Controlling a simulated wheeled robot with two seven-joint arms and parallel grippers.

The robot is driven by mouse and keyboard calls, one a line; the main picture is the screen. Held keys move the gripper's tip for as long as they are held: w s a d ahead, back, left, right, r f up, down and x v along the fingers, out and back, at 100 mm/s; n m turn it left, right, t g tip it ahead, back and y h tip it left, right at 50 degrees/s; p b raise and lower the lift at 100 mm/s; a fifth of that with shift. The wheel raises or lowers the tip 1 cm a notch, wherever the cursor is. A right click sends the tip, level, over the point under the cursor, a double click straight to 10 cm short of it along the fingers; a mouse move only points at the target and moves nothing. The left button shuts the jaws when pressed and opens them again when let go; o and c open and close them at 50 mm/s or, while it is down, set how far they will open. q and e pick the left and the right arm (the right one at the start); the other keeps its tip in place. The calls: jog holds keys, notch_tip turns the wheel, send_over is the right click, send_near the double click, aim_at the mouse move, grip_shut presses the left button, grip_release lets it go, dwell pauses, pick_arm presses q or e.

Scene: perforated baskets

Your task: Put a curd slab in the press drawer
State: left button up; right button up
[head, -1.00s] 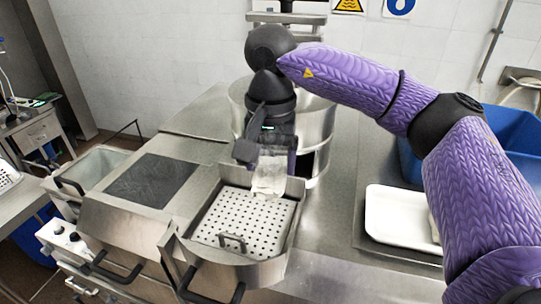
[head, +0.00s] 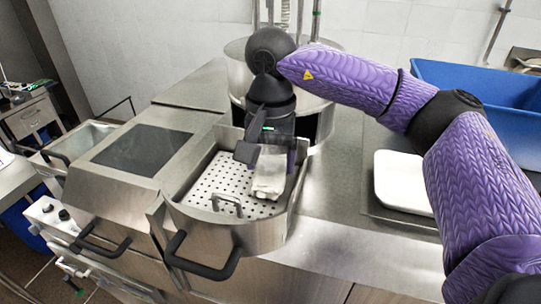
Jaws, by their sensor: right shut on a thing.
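My right gripper (head: 262,158) is shut on a pale curd slab (head: 270,176). It holds the slab over the right part of the open press drawer (head: 245,236), above the white perforated plate inside. I cannot tell whether the slab touches the plate. The drawer is pulled out and has a black handle on its front (head: 203,262). Part of its back is hidden by my right gripper. My left gripper is not in view.
A white tray (head: 403,183) lies on the counter to the right. A blue bin (head: 480,100) stands behind it. A large steel pot (head: 236,82) stands behind my gripper. A dark panel (head: 141,150) lies left of the drawer.

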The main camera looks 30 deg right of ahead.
jog(key=o, duration=1.1)
jog(key=shift+r, duration=0.15)
notch_tip(320, 180, up, 8)
jog(key=p, duration=0.6)
jog(key=shift+p, duration=0.3)
